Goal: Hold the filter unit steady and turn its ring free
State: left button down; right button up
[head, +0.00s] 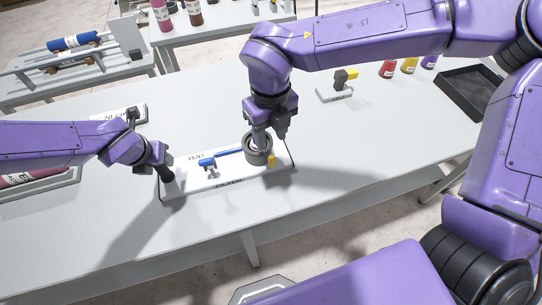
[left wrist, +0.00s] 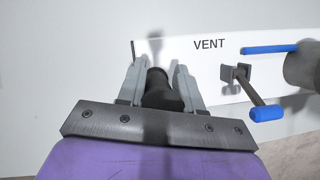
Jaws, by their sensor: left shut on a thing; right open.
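The filter unit is a white base plate (head: 215,180) marked VENT and FILTER, lying on the pale table; its plate (left wrist: 180,50) also shows in the left wrist view. My left gripper (head: 165,172) is shut on a black upright handle (left wrist: 160,90) at the plate's left end. A dark grey round ring (head: 259,155) stands near the plate's right end. My right gripper (head: 267,130) is open, pointing down at the ring's top. A grey finger overlaps the ring's opening; I cannot tell whether it touches. In the left wrist view the ring is cut off at the right edge.
A blue-handled valve (head: 207,162) and blue rod (head: 229,153) lie between the handle and ring; a yellow knob (head: 271,160) is right of the ring. A block with a yellow part (head: 340,86), bottles (head: 409,66) and a black tray (head: 470,93) stand further right.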

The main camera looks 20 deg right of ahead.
aim_at(271, 157)
notch_tip(271, 157, down, 10)
jog(key=shift+r, duration=0.2)
grip_shut()
